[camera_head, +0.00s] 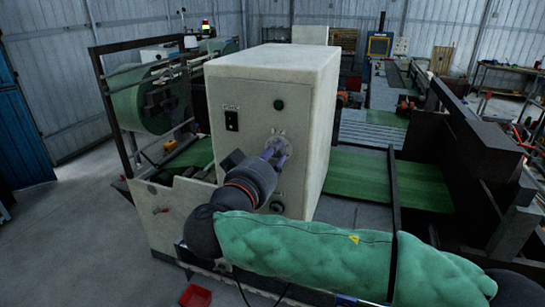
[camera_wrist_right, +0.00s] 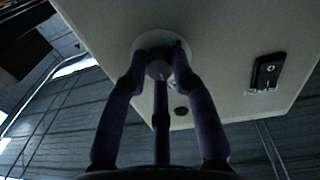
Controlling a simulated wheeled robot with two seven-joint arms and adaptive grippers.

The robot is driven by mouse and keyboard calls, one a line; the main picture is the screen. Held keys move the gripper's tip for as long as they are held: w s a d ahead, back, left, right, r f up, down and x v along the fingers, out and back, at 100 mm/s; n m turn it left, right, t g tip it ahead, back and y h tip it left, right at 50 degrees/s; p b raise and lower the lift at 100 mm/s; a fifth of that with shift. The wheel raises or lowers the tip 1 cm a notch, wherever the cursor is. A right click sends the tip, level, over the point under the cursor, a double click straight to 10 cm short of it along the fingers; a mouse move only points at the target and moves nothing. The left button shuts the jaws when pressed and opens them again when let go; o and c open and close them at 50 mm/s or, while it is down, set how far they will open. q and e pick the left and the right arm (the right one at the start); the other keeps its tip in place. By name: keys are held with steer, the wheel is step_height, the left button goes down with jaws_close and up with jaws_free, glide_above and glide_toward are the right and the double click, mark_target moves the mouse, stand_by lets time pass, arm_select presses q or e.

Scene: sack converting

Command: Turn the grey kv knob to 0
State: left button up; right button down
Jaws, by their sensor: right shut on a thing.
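The grey kv knob (camera_wrist_right: 158,71) is on the front face of the pale cabinet (camera_head: 241,89), with a round light dial plate (camera_wrist_right: 150,40) behind it. My right gripper (camera_head: 277,147) is at the dial, its fingers shut on the knob from both sides. In the right wrist view the fingers (camera_wrist_right: 158,66) close around the knob, and a third finger shows between them. The fingers hide much of the knob and dial, and I cannot read its setting. My left gripper is not in view.
A black rocker switch (camera_head: 231,120) and a dark round button (camera_head: 279,104) are on the same face. A dark round fitting (camera_head: 277,206) sits low on it. A green roll (camera_head: 148,97) stands behind left. A red tray (camera_head: 195,296) lies on the floor. Open floor is at left.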

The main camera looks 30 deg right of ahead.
steer(key=shift+f+n+b, duration=0.25)
steer(key=shift+n+b, duration=0.45)
steer(key=shift+n, duration=0.2)
steer(key=n+b, duration=0.1)
steer(key=n, duration=0.1)
steer(key=shift+n, duration=0.4)
steer(key=n+b, duration=0.1)
steer(key=n, duration=0.1)
steer(key=shift+n, duration=0.4)
steer(key=n, duration=0.3)
steer(key=shift+n+t, duration=0.3)
steer(key=n, duration=0.3)
steer(key=shift+r, duration=0.1)
steer(key=n+p, duration=0.1)
steer(key=n, duration=0.2)
steer(key=shift+n, duration=0.3)
steer(key=n+p, duration=0.2)
steer(key=n, duration=0.1)
steer(key=shift+n, duration=0.4)
steer(key=shift+n+t+y+p, duration=0.35)
steer(key=shift+n+p, duration=0.7)
steer(key=shift+n, duration=0.45)
